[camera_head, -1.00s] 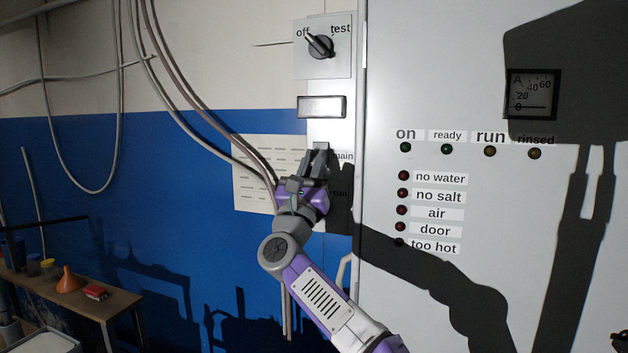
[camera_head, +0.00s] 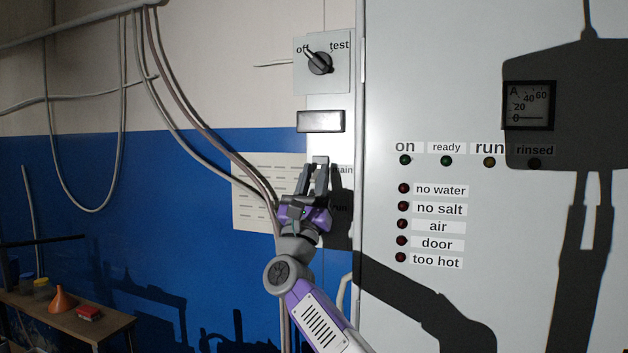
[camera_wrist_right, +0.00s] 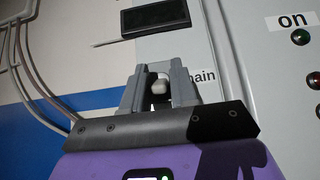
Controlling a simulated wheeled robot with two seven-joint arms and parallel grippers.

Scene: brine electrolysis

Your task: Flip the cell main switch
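The cell main switch (camera_head: 320,160) is a small light-coloured toggle on the narrow panel strip, beside a label partly reading "main". My right gripper (camera_head: 313,178) is in front of the strip just below it, with its two fingers apart. In the right wrist view, the switch's pale rounded tip (camera_wrist_right: 159,86) shows between the open fingers (camera_wrist_right: 156,92). I cannot tell whether either finger touches it. A "run" label lower down is mostly hidden by my gripper and its shadow. My left gripper is not in view.
An off/test rotary knob (camera_head: 320,63) and a small display (camera_head: 321,121) are above the switch. The grey cabinet door (camera_head: 480,310) with lamps and an ammeter (camera_head: 528,105) is on the right. Cables (camera_head: 205,135) hang on the left. A wooden bench (camera_head: 80,326) stands at lower left.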

